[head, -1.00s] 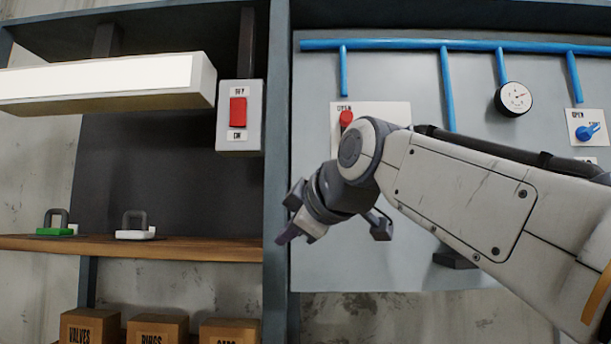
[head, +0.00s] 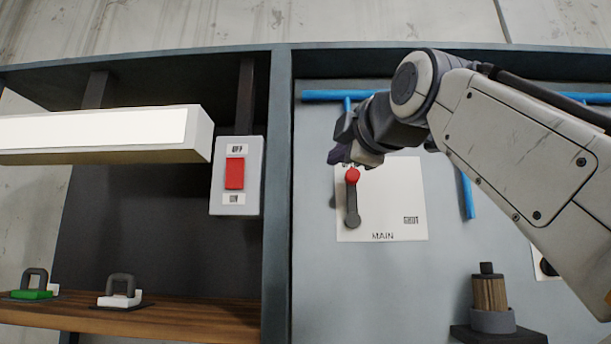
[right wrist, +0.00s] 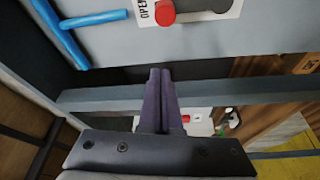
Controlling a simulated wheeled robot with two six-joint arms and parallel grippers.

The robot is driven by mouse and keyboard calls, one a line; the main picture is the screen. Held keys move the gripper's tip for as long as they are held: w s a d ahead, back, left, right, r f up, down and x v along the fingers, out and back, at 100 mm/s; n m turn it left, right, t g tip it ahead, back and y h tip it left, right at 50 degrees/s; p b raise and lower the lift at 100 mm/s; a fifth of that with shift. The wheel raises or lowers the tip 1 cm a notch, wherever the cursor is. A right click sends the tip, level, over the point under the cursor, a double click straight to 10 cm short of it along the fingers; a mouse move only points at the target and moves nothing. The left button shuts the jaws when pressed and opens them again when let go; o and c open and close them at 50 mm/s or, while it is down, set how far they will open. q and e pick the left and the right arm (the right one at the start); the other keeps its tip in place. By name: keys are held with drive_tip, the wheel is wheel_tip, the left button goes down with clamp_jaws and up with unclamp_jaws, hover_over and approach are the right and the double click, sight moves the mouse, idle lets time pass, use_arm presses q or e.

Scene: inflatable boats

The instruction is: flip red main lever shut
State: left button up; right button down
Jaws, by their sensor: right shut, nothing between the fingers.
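The main lever (head: 352,205) has a dark grey arm and a round red knob (head: 352,175). It stands upright on a white plate (head: 395,190) marked MAIN, knob at the top. The SHUT label is at the plate's lower right; the label near the knob is mostly covered by my gripper in the head view. My right gripper (head: 338,156) is shut and empty, just above and left of the knob in that view. In the right wrist view its closed fingers (right wrist: 158,74) point toward the panel, with the red knob (right wrist: 165,12) beyond them beside OPEN. Contact cannot be told.
A red OFF/ON switch (head: 235,173) is on a grey box left of the cabinet post (head: 277,200). Blue pipes (head: 467,195) run on the panel. A wood-and-metal cylinder (head: 489,295) stands at lower right. Padlocks (head: 120,291) sit on the left shelf.

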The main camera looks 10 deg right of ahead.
sight(353, 198)
drive_tip(key=w+r+p, duration=0.1)
drive_tip(key=w+p, duration=0.3)
drive_tip(key=w, duration=0.4)
drive_tip(key=d, duration=0.1)
drive_tip(key=d+f, duration=0.1)
drive_tip(key=s+d+b, duration=0.1)
drive_tip(key=shift+s+d+f, duration=0.1)
drive_tip(key=shift+d+f, duration=0.1)
drive_tip(key=shift+d, duration=0.1)
